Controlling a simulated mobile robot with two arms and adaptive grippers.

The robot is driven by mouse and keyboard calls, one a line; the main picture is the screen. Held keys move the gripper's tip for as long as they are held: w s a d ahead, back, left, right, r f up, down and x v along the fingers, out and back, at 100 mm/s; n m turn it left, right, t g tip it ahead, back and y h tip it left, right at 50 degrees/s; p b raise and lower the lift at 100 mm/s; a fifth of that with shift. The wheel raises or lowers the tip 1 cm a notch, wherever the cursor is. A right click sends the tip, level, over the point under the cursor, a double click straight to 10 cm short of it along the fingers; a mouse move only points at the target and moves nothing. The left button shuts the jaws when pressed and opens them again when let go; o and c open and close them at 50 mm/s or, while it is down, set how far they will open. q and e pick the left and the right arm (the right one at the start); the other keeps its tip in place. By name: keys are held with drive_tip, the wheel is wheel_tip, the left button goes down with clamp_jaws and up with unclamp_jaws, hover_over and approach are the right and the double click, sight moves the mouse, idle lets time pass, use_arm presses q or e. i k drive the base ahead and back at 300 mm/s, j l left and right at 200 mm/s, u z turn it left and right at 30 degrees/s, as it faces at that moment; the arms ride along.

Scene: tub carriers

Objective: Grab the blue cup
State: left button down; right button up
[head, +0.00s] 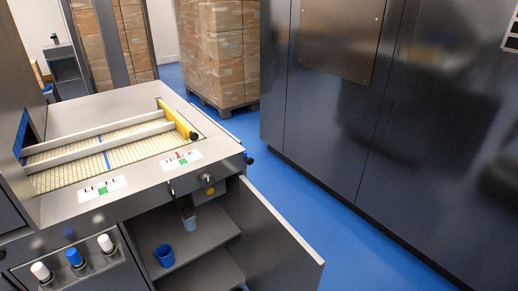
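A blue cup (165,255) stands upright on a shelf inside the open cabinet under the machine's worktop, near the lower middle of the head view. Its open top faces up, and nothing touches it that I can see. Neither of my grippers is in view.
The cabinet door (272,240) stands open to the right. One blue-topped and two white-topped items (105,243) sit in the panel left of the cabinet. Blue floor (320,195) is clear between the machine and grey cabinets (400,130). Stacked boxes (222,50) stand behind.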

sight(164, 254)
drive_tip(key=u, duration=0.65)
drive_tip(key=i+l+u, duration=0.1)
drive_tip(key=l+u, duration=0.4)
drive_tip(key=l, duration=0.4)
drive_tip(key=k+l+u, duration=0.1)
drive_tip(key=l+u, duration=0.4)
drive_tip(key=l, duration=0.35)
drive_tip(key=k+l, duration=0.15)
drive_tip(key=l, duration=0.2)
drive_tip(key=k+l, duration=0.1)
drive_tip(key=l, duration=0.25)
drive_tip(key=k+l, duration=0.15)
drive_tip(key=l, duration=0.2)
drive_tip(key=k, duration=0.15)
